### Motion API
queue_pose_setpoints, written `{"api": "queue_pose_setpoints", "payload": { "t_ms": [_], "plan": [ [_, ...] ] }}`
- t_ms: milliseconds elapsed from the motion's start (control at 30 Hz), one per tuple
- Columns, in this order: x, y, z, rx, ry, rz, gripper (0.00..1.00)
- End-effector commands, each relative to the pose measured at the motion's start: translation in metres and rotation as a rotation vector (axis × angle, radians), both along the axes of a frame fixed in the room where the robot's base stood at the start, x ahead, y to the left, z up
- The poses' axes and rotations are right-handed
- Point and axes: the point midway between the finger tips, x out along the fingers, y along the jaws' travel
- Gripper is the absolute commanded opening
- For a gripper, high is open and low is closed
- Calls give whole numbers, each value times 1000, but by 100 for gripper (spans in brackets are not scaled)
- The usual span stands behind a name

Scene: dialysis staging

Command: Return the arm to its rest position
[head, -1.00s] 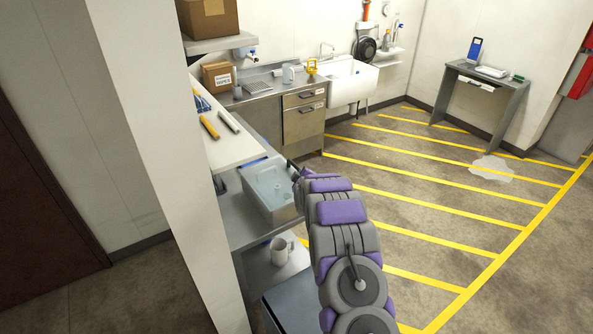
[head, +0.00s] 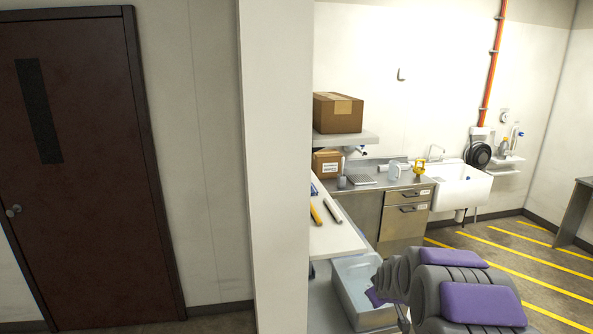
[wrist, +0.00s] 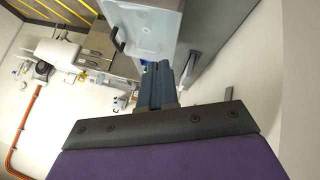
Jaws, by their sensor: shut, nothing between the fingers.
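My arm, grey with purple pads, enters the head view at the lower right and points left. Its end is close to a clear plastic bin (head: 352,285) on the metal counter, and whether it touches the bin is unclear. In the wrist view my gripper (wrist: 158,68) shows two blue-grey fingers pressed together with nothing between them. The clear bin (wrist: 146,28) shows just beyond the fingertips there.
A white pillar (head: 275,170) stands at the left, with a brown door (head: 85,170) beyond. A sink (head: 460,187) is at the back. Striped floor lies open at the right.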

Motion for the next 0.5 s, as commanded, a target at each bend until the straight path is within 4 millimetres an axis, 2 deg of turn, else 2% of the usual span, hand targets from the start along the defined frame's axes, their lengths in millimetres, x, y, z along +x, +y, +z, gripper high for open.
{"api": "queue_pose_setpoints", "payload": {
  "t_ms": [33, 200, 367, 500],
  "plan": [
    [-18, 8, 9, 22, 28, -10, 0],
    [-84, 33, 26, 96, 151, -62, 0],
    [-153, 54, 38, 149, 274, -119, 0],
    [-217, 69, 46, 186, 381, -175, 0]
  ]
}}
